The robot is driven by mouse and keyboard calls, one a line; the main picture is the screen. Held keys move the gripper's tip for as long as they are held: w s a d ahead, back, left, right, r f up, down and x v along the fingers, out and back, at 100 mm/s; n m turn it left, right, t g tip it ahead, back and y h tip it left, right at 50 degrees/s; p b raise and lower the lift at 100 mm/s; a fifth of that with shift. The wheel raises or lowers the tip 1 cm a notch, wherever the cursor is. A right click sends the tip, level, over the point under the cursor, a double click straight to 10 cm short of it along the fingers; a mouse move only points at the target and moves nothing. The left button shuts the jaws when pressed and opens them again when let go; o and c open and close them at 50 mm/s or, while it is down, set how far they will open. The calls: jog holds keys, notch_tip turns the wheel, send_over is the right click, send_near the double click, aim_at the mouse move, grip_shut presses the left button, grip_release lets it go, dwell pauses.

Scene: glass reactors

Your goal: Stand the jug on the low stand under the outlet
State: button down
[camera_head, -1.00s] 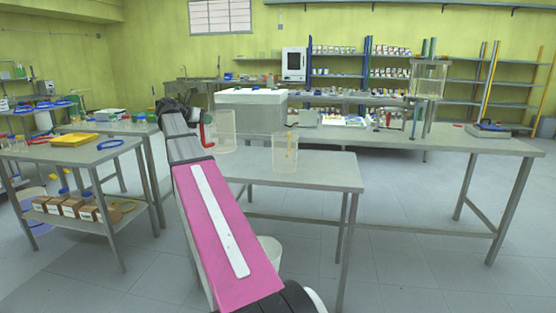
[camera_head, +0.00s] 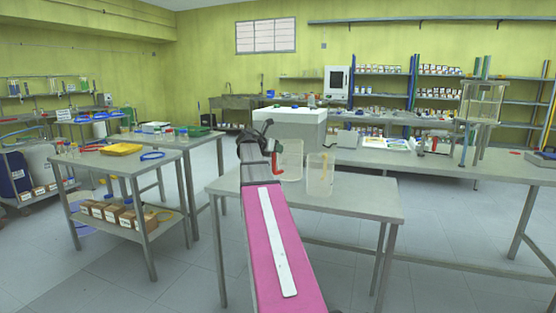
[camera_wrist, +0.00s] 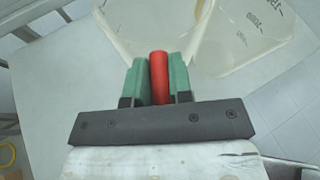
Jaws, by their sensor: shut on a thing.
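The jug (camera_head: 291,158) is a clear vessel with a red handle (camera_head: 277,162), beside a second clear container (camera_head: 320,176) on the near table. My gripper (camera_head: 271,164) is shut on the handle; the wrist view shows the red handle (camera_wrist: 159,78) between my green fingers (camera_wrist: 160,82). The jug looks upright; I cannot tell whether its base touches the table. In the wrist view the jug's body (camera_wrist: 140,30) is just beyond the fingers. A clear tank (camera_head: 482,103) stands on a frame at the right bench. The outlet and low stand are too small to make out surely.
The near table (camera_head: 365,205) has free room at its front and right. A white-lidded box (camera_head: 290,125) stands behind the jug. A long bench (camera_head: 470,165) runs to the right. A trolley with a yellow tray (camera_head: 121,150) is at the left. Floor is open between.

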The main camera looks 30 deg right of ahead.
aim_at(274, 156)
jog(key=shift+d+f, duration=0.2)
jog(key=shift+f, duration=0.1)
notch_tip(274, 156, down, 4)
jog(key=shift+r, duration=0.2)
jog(key=c, duration=1)
grip_release()
jog(key=shift+s+a, duration=0.1)
jog(key=v, duration=1.2)
